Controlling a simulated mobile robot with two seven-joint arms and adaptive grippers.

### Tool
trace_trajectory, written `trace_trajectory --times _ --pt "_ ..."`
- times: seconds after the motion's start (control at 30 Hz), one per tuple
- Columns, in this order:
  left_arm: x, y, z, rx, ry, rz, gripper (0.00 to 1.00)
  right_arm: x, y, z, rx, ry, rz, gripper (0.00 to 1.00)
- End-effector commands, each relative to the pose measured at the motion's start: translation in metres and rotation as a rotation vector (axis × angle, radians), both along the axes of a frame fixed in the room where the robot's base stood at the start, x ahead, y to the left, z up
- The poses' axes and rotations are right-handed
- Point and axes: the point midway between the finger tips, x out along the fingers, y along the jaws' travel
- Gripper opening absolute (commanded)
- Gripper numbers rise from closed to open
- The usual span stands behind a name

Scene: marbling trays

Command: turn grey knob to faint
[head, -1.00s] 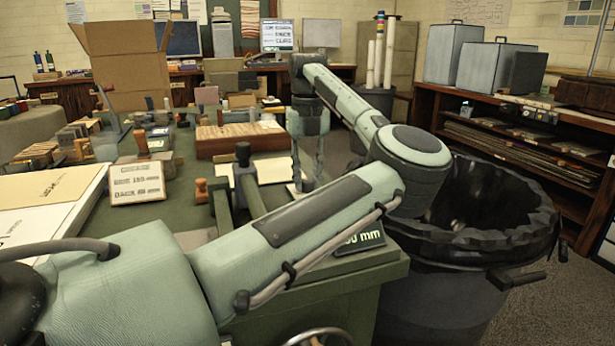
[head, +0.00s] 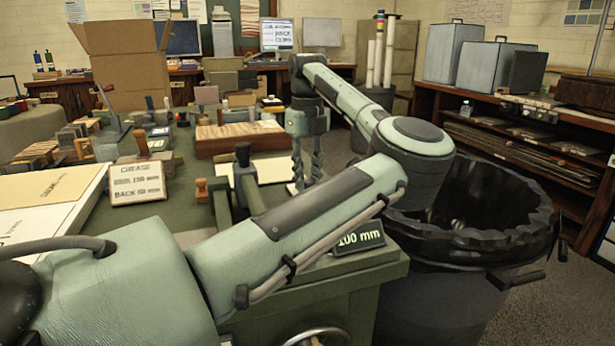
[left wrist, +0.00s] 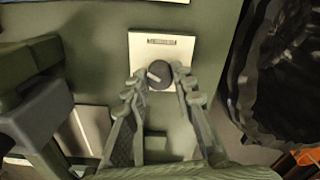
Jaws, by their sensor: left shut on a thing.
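In the left wrist view, the round dark grey knob (left wrist: 160,78) sits on a pale square plate (left wrist: 140,46) with a small label above it. A short white pointer mark on the knob slants toward the upper left. My left gripper (left wrist: 159,73) is shut on the knob, one finger on each side. In the head view, my left gripper (head: 307,186) points straight down to the green table, and the knob is hidden at its fingertips. The label is too small to read. My right gripper is not in view.
A black-lined bin (head: 480,225) stands right of the table. A "100 mm" sign (head: 360,239) is at the table's near edge. A wooden block (head: 235,139) and a dark-handled tool (head: 243,158) lie left of the gripper. A written card (head: 137,183) stands farther left.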

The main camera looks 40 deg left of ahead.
Motion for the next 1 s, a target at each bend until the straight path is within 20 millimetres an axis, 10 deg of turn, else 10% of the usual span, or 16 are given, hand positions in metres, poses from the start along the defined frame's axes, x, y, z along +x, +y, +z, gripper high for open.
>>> trace_trajectory --times 0.17,0.2,0.33,0.73,1.0 --pt "0.0 0.001 0.001 0.003 -0.003 0.001 0.0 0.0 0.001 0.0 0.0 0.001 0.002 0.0" --pt "0.0 0.001 0.001 0.003 -0.003 0.001 0.28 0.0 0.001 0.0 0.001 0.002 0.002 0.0" --pt "0.0 0.0 0.001 0.002 -0.002 0.0 0.45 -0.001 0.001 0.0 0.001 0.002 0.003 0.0" --pt "0.0 0.001 0.008 0.002 -0.002 -0.001 0.46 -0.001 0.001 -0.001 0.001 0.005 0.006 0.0" --pt "0.001 0.001 0.059 0.001 -0.005 -0.001 0.46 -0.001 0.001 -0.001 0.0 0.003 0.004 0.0"
